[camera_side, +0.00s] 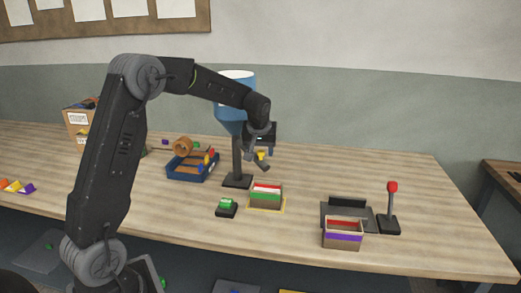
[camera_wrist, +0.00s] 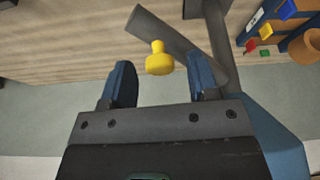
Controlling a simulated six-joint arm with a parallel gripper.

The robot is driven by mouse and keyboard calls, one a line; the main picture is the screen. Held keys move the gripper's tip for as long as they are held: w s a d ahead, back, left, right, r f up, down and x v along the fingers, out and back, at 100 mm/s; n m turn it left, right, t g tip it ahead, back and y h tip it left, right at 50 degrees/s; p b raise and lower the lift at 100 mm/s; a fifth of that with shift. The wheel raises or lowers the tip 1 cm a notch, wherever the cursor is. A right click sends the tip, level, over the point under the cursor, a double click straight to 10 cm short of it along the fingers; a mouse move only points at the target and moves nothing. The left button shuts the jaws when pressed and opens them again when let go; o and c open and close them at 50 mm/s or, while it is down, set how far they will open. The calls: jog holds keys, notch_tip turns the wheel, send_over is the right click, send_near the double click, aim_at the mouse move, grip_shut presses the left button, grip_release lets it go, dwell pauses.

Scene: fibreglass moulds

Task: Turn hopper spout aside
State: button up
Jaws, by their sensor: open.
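The blue hopper (camera_side: 234,120) stands on a dark post (camera_side: 237,160) near the middle of the table, partly hidden behind my arm. Its spout is a grey tube (camera_wrist: 168,32) with a yellow knob (camera_wrist: 157,63), seen in the wrist view. The yellow knob also shows in the side view (camera_side: 261,155), small and partly covered. My gripper (camera_wrist: 161,78) is open, with one blue-grey finger on each side of the knob and visible gaps between. It also shows in the side view (camera_side: 260,147), beside the post. Whether the knob is deep between the fingers is hard to tell.
A box with a green stripe (camera_side: 266,201) stands below the hopper on a yellow-outlined square. A green button (camera_side: 227,206) is left of it. A purple-striped box (camera_side: 343,240) and a red-knobbed lever (camera_side: 391,205) are at right. A blue tray (camera_side: 187,174) holds blocks at left.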

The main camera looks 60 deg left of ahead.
jog(key=shift+f, duration=0.1)
grip_shut()
dwell(0.5)
